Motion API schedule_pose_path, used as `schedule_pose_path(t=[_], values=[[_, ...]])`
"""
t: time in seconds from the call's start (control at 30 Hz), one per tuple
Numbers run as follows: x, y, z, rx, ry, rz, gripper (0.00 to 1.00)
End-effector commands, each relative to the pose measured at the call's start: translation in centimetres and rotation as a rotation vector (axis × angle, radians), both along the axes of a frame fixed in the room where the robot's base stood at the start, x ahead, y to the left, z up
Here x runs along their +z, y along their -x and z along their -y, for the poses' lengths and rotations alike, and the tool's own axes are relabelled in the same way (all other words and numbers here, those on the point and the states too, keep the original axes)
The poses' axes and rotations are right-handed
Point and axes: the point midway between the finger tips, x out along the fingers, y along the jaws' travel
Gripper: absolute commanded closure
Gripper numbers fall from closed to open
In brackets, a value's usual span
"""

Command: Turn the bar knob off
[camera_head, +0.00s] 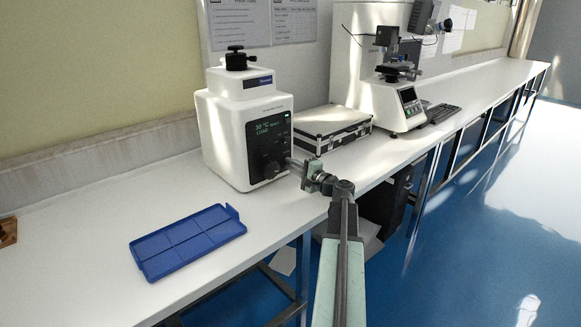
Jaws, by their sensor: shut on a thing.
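The bar knob (271,170) is a dark knob low on the black front panel (268,146) of a white bench machine (222,138). The panel's display shows green text, which seems to read "30 °C" and "LOAD". My arm reaches in from the bottom right. My gripper (286,164) is at the knob, shut on it. The gripper's tips and part of the knob blend together, so the exact grip and the knob's angle are hard to see.
A blue divided tray (188,240) lies on the white bench (75,222) to the left. A silver case (332,128) and a white tester (392,105) with a screen stand to the right. A keyboard (441,113) lies beyond. Blue floor is open at right.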

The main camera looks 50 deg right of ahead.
Motion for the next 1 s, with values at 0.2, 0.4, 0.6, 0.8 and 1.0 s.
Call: schedule_pose_path(t=[0.2, 0.4, 0.6, 0.8, 1.0], values=[[0.01, -0.15, -0.03, 0.000, 0.101, -0.004, 1.00], [-0.03, -0.14, 0.00, 0.000, 0.149, -0.007, 1.00], [-0.04, -0.12, 0.01, -0.001, 0.164, -0.008, 1.00], [-0.05, -0.10, 0.04, -0.001, 0.164, -0.008, 1.00], [-0.07, -0.08, 0.06, 0.000, 0.164, -0.009, 0.65]])
